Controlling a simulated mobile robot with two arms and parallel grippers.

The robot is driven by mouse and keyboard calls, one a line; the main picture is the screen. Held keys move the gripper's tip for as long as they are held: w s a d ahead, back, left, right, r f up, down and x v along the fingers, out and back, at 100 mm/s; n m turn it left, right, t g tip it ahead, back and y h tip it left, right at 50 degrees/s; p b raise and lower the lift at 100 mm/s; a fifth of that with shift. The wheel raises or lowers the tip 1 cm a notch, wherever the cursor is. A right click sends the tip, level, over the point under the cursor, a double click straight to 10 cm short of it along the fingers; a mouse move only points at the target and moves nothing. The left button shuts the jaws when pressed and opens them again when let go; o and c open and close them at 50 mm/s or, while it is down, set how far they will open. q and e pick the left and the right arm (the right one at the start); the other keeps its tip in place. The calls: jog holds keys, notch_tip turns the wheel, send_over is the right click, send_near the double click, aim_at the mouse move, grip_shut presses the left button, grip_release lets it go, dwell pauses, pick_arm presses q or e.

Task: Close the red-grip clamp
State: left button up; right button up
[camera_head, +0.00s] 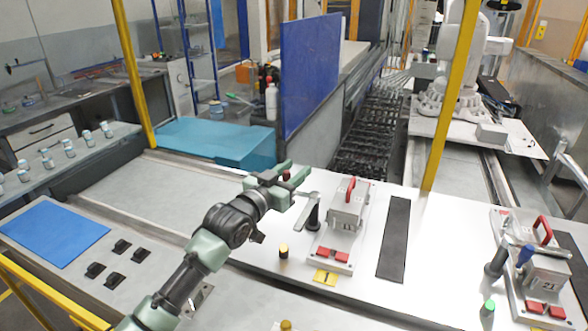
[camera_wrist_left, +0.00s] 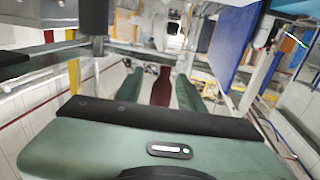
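The red-grip clamp stands at the left of the first fixture (camera_head: 345,215). Its metal arm (camera_head: 304,212) and dark post show in the head view. Its red grip (camera_head: 287,176) is mostly hidden by my left gripper (camera_head: 298,172). In the left wrist view the dark red grip (camera_wrist_left: 161,86) stands between the two green fingers of my left gripper (camera_wrist_left: 160,92). The fingers are apart, one on each side of the grip, with narrow gaps showing. My right gripper is in neither view.
The first fixture carries a metal box with a red handle (camera_head: 350,188). A black strip (camera_head: 395,238) lies to its right. A second fixture with a blue-grip clamp (camera_head: 525,254) stands farther right. A small black post with a yellow top (camera_head: 283,252) stands left of the first fixture.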

pick_arm(q)
grip_shut()
dwell(1.4)
